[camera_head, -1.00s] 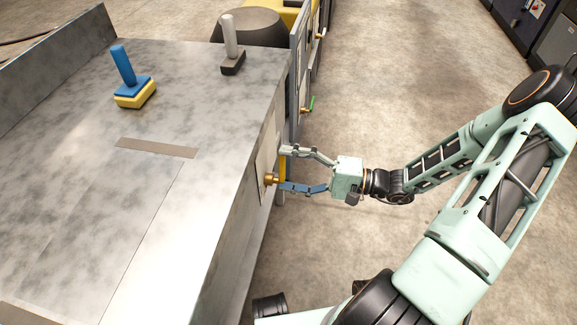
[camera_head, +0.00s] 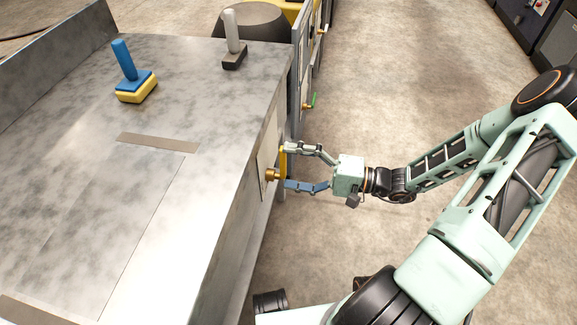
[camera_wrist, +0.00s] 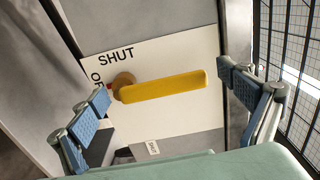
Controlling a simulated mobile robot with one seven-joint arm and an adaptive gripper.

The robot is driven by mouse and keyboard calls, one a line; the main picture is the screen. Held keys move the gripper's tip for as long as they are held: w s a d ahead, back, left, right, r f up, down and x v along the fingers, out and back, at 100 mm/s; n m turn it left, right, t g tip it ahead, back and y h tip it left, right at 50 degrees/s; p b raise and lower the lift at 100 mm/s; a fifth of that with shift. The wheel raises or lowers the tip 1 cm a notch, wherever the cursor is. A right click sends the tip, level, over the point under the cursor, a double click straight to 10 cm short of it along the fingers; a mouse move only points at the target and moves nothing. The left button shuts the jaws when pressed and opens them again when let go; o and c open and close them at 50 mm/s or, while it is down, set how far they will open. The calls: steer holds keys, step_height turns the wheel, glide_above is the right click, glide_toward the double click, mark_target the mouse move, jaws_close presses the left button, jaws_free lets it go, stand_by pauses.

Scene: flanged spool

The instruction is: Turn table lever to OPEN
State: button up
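The yellow table lever (camera_wrist: 165,86) sticks out from a brass pivot (camera_wrist: 123,82) on a white plate (camera_wrist: 190,48) on the table's side. In the wrist view it points right. The plate reads SHUT above the pivot; a partly hidden label beginning "OP" is at the pivot's left. The lever (camera_head: 283,160) also shows edge-on in the head view. My gripper (camera_wrist: 165,84) is open, one blue-padded finger on each side of the lever. In the head view my gripper (camera_head: 288,167) is right beside the plate. I see no clear contact with the lever.
The grey table (camera_head: 215,170) carries a blue-and-yellow handled block (camera_head: 136,92) and a grey-handled block (camera_head: 233,50). A green lever (camera_head: 312,100) is on a panel farther back. A small second SHUT label (camera_wrist: 152,147) shows low in the wrist view.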

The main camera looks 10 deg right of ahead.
steer(key=v, duration=1.2)
stand_by(0.5)
